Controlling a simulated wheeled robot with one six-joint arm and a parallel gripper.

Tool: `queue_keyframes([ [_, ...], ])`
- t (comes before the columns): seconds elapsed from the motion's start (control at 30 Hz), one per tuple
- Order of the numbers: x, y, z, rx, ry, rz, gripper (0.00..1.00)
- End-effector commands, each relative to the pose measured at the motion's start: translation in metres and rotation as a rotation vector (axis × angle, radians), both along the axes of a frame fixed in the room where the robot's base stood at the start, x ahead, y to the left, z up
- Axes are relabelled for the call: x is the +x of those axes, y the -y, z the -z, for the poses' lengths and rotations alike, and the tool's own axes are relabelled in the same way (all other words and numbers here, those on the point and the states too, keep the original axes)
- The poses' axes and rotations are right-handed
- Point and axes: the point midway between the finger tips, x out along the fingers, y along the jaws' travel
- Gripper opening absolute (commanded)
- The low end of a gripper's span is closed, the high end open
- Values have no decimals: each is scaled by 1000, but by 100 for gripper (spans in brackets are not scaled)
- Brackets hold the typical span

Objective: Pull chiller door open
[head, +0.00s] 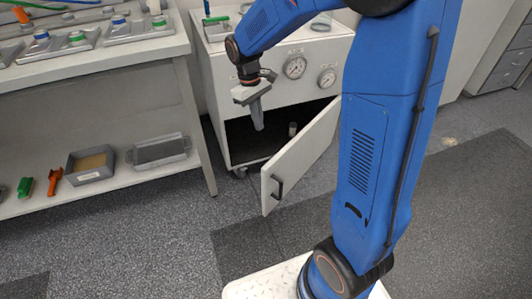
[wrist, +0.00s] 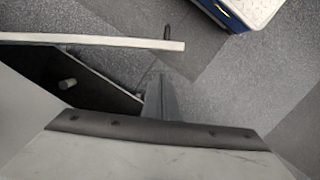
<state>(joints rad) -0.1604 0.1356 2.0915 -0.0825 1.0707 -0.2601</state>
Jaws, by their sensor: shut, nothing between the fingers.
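The white chiller door (head: 303,155) stands well open in the head view, swung out from the cabinet (head: 222,95). Its dark handle (head: 277,187) is on the outer face near the free edge. In the wrist view the door (wrist: 110,40) is seen from above, with the handle (wrist: 167,32) on its far side. My gripper (head: 258,126) points down in front of the dark opening, on the inner side of the door. Its fingers (wrist: 160,82) are shut and empty, and they look apart from the door and handle.
Gauges (head: 295,67) sit on the cabinet front above the opening. A bench (head: 100,95) with trays on its lower shelf (head: 110,188) stands to the left. The floor (head: 150,245) before the door is clear.

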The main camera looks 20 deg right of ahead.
Motion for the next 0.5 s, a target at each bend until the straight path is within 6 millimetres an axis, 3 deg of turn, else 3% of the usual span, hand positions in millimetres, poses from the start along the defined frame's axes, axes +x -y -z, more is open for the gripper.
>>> queue_keyframes([
  [0.2,25,-11,32,-14,-62,-49,0],
  [0.5,29,-12,50,-16,-80,-63,0],
])
